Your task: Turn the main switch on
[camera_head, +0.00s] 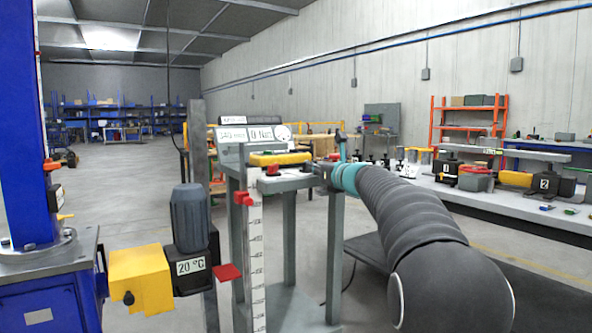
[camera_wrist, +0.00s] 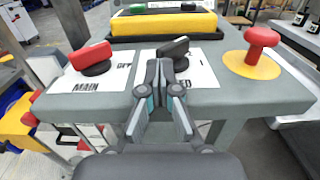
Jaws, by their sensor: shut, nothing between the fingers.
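The main switch (camera_wrist: 90,56) has a red handle on a dark round base, on a white plate lettered MAIN at the left of the grey panel (camera_wrist: 75,107) in the wrist view. Its handle lies slanted, right end higher. A black-handled switch (camera_wrist: 173,47) sits to its right on another white plate, whose lettering is partly hidden. My gripper (camera_wrist: 166,64) is shut and empty, its fingertips in front of the black handle and right of the main switch. I cannot tell whether they touch the black handle. In the head view my gripper (camera_head: 338,152) is at the panel's right side.
A red mushroom button (camera_wrist: 260,45) on a yellow disc stands at the panel's right. A yellow block (camera_wrist: 165,24) lies behind the switches. In the head view, a white scale (camera_head: 256,260) and a 20 °C motor unit (camera_head: 190,235) stand left of the panel stand.

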